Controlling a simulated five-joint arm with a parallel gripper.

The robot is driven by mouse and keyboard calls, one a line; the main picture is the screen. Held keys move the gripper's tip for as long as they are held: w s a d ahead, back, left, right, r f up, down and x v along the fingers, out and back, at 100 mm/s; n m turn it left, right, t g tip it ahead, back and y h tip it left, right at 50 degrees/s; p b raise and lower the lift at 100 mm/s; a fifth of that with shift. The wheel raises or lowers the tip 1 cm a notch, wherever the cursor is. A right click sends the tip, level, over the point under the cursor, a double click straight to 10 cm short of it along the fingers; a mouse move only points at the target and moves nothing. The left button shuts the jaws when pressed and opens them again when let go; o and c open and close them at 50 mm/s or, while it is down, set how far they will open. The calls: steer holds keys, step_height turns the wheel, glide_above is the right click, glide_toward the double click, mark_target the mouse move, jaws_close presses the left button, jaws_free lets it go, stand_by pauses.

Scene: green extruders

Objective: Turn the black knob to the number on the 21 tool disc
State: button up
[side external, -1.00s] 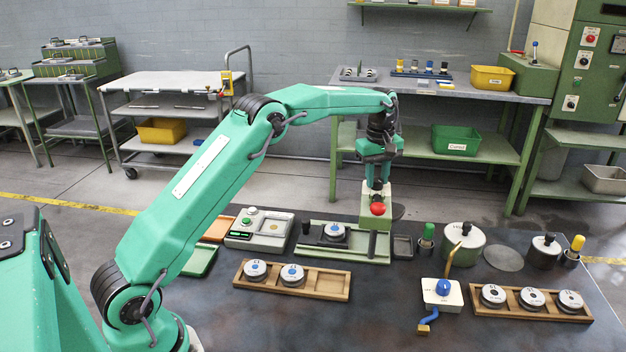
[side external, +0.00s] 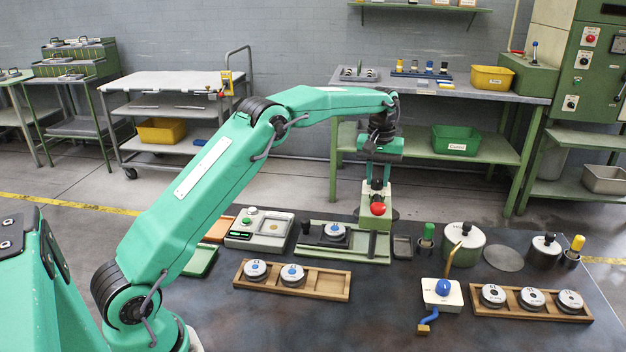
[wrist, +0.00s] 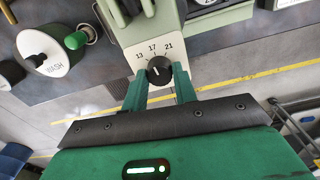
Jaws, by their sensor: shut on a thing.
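The black knob (wrist: 159,70) sits on a pale dial panel with the numbers 13, 17 and 21 above it in the wrist view. Its small white mark points roughly upward; I cannot tell exactly which number it meets. My gripper (wrist: 160,77) is shut on the knob, one finger on each side.
A wooden tray (side external: 333,290) with two discs stands in front, and another wooden tray (side external: 583,318) with three discs stands at right. A red button (side external: 377,209) is on the post. A grey pot (side external: 463,243) and a blue-knobbed box (side external: 441,297) stand to the right.

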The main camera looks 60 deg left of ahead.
mark_target(377, 179)
steer(key=m, duration=0.4)
steer(key=shift+a+m, duration=0.15)
steer(key=shift+m, duration=0.15)
steer(key=m, duration=0.4)
steer(key=shift+m, duration=0.4)
steer(key=o, duration=1)
steer(key=shift+w+r, duration=0.1)
steer(key=shift+r, duration=3.8)
